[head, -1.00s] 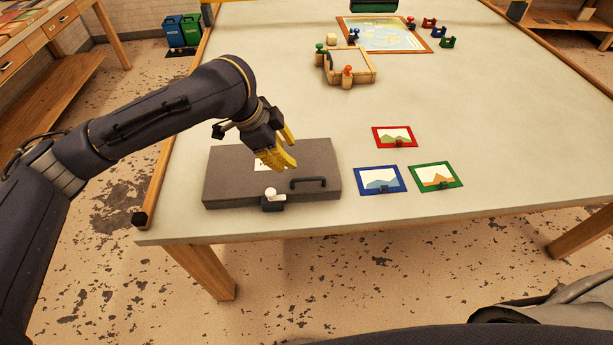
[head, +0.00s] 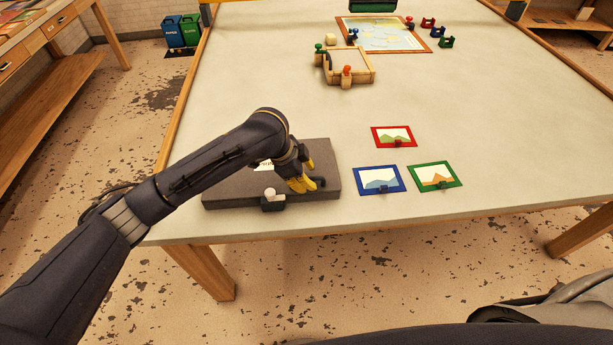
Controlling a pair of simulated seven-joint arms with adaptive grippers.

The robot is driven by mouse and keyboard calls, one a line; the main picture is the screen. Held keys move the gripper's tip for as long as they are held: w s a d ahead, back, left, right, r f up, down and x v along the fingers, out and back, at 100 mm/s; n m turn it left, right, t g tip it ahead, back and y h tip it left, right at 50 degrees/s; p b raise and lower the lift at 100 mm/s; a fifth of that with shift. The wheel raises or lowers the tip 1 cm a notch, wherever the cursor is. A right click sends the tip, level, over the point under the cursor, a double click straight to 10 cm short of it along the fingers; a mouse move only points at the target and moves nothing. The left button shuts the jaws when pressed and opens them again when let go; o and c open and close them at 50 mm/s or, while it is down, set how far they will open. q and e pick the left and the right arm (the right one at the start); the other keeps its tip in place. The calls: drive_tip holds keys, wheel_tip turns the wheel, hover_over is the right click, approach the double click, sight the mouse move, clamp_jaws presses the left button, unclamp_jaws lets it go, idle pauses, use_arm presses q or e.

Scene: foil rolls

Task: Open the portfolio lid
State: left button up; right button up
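The portfolio (head: 235,196) is a flat dark grey case lying shut on the near left of the table. A dark latch block with a white knob (head: 270,193) sits at its front edge. A dark handle (head: 319,183) on the lid is mostly hidden behind my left gripper. My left gripper (head: 301,187) has yellow fingers pointing down at the handle's left part. Whether the fingers touch or enclose the handle, and how far apart they are, I cannot tell. My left arm covers part of the lid and most of a white label. My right gripper is not in view.
Red (head: 393,137), blue (head: 380,180) and green (head: 436,177) framed pictures lie right of the portfolio. A wooden tray frame (head: 350,78) with coloured knobs and a map board (head: 385,34) are farther back. The table's right front is clear.

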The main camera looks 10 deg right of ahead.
use_arm(q)
drive_tip(key=shift+d+f, duration=0.1)
drive_tip(key=shift+f, duration=0.05)
clamp_jaws()
idle(0.4)
